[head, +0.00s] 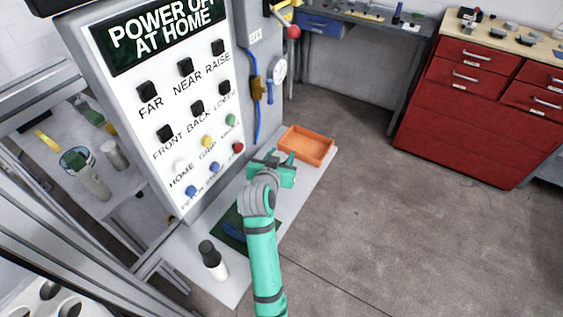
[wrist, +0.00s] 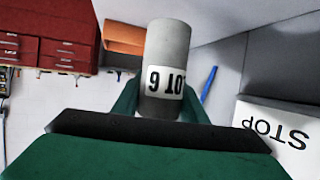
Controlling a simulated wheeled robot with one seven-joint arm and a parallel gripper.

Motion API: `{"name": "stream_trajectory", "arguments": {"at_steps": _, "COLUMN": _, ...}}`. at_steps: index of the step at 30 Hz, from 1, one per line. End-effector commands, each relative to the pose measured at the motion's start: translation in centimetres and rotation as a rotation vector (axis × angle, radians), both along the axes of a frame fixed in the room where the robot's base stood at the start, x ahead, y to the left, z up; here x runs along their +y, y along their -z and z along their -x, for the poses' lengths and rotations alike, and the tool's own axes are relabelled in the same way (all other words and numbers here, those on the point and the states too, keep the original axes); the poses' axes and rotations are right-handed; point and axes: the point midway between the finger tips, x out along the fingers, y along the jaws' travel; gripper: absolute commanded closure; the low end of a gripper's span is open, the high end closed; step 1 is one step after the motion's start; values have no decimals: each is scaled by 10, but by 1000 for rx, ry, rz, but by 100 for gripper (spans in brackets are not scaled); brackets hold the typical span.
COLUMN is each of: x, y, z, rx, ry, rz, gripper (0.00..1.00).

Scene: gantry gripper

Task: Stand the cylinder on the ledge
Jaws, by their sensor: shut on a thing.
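A grey cylinder (wrist: 168,48) with a white band and black digits is between the green fingers of my gripper (wrist: 150,102) in the wrist view. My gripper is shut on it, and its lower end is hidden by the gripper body. In the head view my gripper (head: 273,170) is over the pale ledge (head: 182,246) in front of the button panel. The held cylinder cannot be made out there.
An orange tray (head: 306,146) lies at the ledge's far end. A dark-capped white bottle (head: 214,262) stands at the near end, by a dark green mat (head: 230,241). Another grey cylinder (head: 114,155) is left behind the panel. Red drawers (head: 455,110) stand right; the floor between is clear.

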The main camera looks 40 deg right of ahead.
Motion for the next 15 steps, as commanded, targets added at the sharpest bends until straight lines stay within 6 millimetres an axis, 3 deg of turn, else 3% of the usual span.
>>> {"name": "stream_trajectory", "arguments": {"at_steps": 8, "x": -7, "y": 12, "z": -9, "rx": -2, "ry": -2, "rz": 2, "gripper": 98}}
{"name": "stream_trajectory", "arguments": {"at_steps": 15, "x": -8, "y": 42, "z": -9, "rx": -1, "ry": -2, "rz": 2, "gripper": 98}}
